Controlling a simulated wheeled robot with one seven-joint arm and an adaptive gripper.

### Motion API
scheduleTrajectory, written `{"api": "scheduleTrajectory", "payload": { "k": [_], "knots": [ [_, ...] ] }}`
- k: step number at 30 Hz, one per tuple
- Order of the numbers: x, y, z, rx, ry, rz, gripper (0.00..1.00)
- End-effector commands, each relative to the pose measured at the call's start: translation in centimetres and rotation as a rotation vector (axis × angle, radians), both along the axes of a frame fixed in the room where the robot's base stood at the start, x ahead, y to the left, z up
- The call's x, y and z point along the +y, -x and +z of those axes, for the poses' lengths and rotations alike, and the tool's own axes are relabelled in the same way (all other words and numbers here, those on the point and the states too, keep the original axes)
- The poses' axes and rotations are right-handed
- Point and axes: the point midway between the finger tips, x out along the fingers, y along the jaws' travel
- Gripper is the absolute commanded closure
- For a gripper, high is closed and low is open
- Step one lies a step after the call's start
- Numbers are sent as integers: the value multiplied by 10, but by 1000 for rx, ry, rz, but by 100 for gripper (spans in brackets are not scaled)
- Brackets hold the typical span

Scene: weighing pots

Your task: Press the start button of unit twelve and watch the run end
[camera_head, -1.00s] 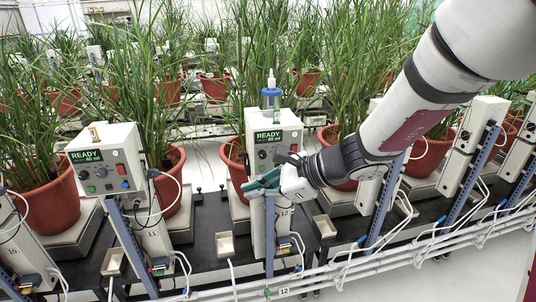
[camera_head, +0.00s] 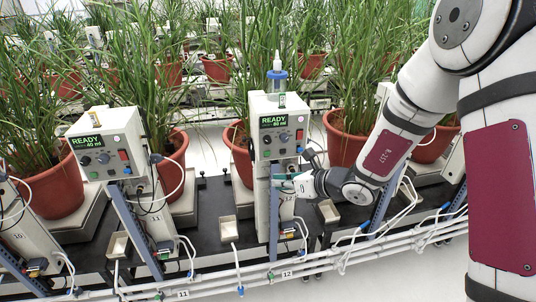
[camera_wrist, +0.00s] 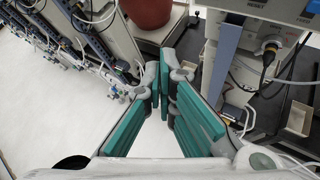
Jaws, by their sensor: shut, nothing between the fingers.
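Knobs and small buttons sit below the display; the start button cannot be made out for certain at this size. My gripper (camera_head: 280,180) is just below the control box, in front of the post, its teal fingers shut and empty.
Unit eleven (camera_head: 108,140) stands to the left, its display reading READY 40 ml. Potted plants (camera_head: 345,140) stand behind and beside the units. White pipes (camera_head: 370,247) run along the front of the bench. A small tray (camera_head: 228,229) is left of the post.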

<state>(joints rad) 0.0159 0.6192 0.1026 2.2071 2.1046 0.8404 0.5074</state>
Motion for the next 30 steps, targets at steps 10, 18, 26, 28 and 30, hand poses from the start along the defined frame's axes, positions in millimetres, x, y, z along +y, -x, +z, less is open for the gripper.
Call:
{"api": "scheduleTrajectory", "payload": {
  "k": [10, 18, 26, 28, 30],
  "knots": [
    [8, -29, -2, -4, 0, 2, 100],
    [18, -63, -1, -5, 1, 3, 100],
    [24, -81, -1, -2, 1, 2, 100],
    [24, -83, 0, -1, 1, 2, 100],
    [24, -84, 0, -1, 1, 1, 100]
  ]
}}
